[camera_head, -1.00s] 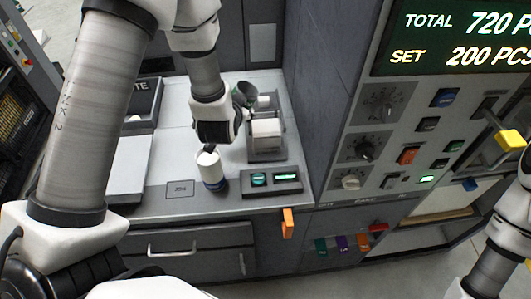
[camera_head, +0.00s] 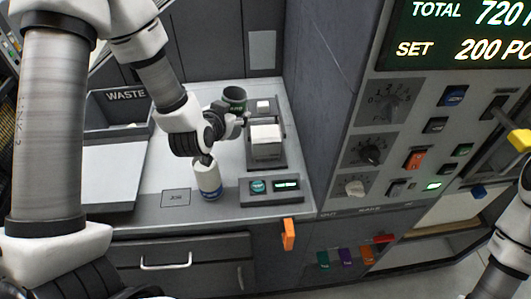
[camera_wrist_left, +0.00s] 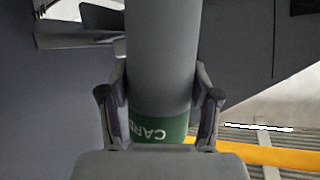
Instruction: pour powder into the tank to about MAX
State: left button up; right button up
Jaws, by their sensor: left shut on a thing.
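My left gripper (camera_head: 236,117) is shut on a dark grey cylindrical container (camera_head: 234,96) with a green band. In the head view the container's round end shows, above the back of the counter and left of a small white-topped device (camera_head: 265,143). In the left wrist view the container (camera_wrist_left: 163,60) stands between the two fingers (camera_wrist_left: 160,112), and its green label reads "CARB", partly hidden. I cannot see any powder, and no tank or MAX mark can be made out. My right gripper is out of view; only part of that arm shows at the right edge.
A white bottle with a blue band (camera_head: 207,180) stands on the counter below my left wrist. A control box with a lit display (camera_head: 271,190) sits to its right. A WASTE bin (camera_head: 118,108) stands at the back left. A tall control panel (camera_head: 385,130) bounds the right side.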

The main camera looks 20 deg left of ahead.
pick_arm(q)
jog(key=shift+r, duration=0.25)
jog(key=shift+s+a+r+n+t+h, duration=0.1)
jog(key=shift+a+r+n+t+h, duration=0.1)
jog(key=shift+r+n+t, duration=0.15)
jog(key=shift+s+a+r+n+t+h, duration=0.15)
jog(key=shift+r+n+h, duration=0.1)
jog(key=shift+r, duration=0.15)
jog(key=shift+a+r, duration=0.15)
jog(key=shift+a, duration=0.1)
jog(key=shift+d+r, duration=0.1)
jog(key=shift+d, duration=0.1)
jog(key=s+a+r+p, duration=0.1)
jog(key=p, duration=0.1)
jog(key=a+r+p, duration=0.1)
jog(key=p, duration=0.1)
jog(key=s+a+p, duration=0.1)
jog(key=a+p, duration=0.1)
jog(key=shift+s+a+r+p, duration=0.1)
jog(key=shift+s+r+p, duration=0.2)
jog(key=shift+r+p, duration=0.1)
